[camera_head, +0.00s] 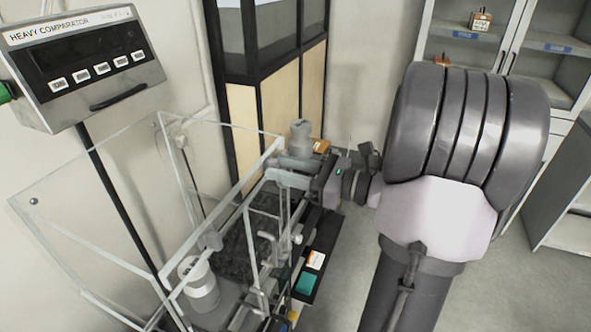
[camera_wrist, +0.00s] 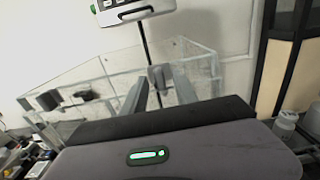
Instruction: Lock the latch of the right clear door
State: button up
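The clear-walled enclosure (camera_head: 95,205) of the heavy comparator stands at left and centre, with thin pale frames. The right clear door's panel (camera_head: 228,205) seems to be on its right side; I cannot tell for sure whether it is fully closed. My gripper (camera_head: 277,178) reaches in from the right, at the enclosure's right-hand edge. In the wrist view its two fingers (camera_wrist: 160,90) are apart. A small grey knob-like part (camera_wrist: 157,77), possibly the latch, shows between or beyond them; contact is not clear. The latch's position cannot be read.
A pale cylindrical weight (camera_head: 199,290) stands inside the enclosure. Another grey weight (camera_head: 300,135) stands behind my gripper. The display unit (camera_head: 85,65) is on a black post at upper left. A teal block (camera_head: 306,284) lies on a dark shelf. Open floor shows at right, before a cabinet (camera_head: 565,70).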

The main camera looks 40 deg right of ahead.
jog(key=p+v, duration=0.2)
jog(key=v, duration=1.5)
jog(key=shift+s, duration=0.2)
jog(key=shift+d, duration=0.1)
